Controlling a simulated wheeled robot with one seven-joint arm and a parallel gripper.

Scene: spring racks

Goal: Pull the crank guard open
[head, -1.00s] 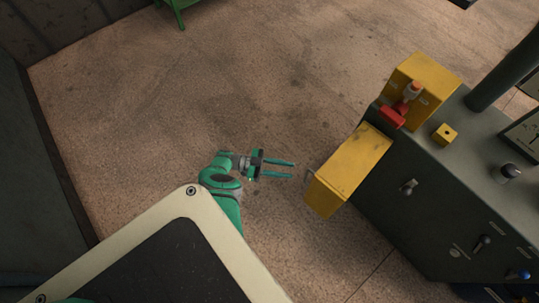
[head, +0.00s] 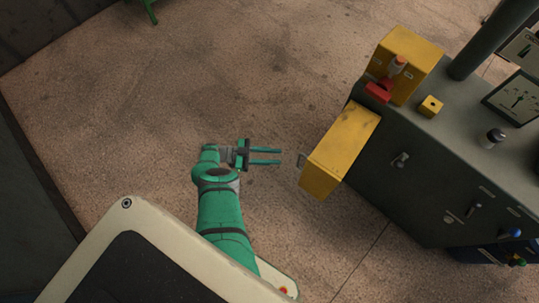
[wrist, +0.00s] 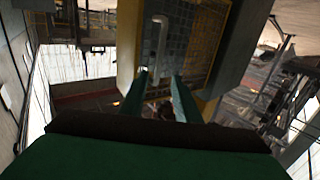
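The crank guard (head: 341,150) is a yellow box-shaped cover on the side of the grey machine. A small grey handle (head: 301,160) stands out from its left end. In the wrist view the handle (wrist: 155,38) is an upright pale bar on the guard's end face (wrist: 178,45), ahead of the fingertips. My gripper (head: 281,156) is open and empty, with two teal fingers pointing right at the handle and a small gap before it. The fingers also show in the wrist view (wrist: 160,75). What the guard covers is hidden.
The grey machine (head: 430,180) carries a second yellow box (head: 412,60) with a red part (head: 378,91), a small yellow block (head: 430,106), knobs, a dial (head: 519,98) and a dark post (head: 490,40). The floor (head: 200,90) left of the guard is clear.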

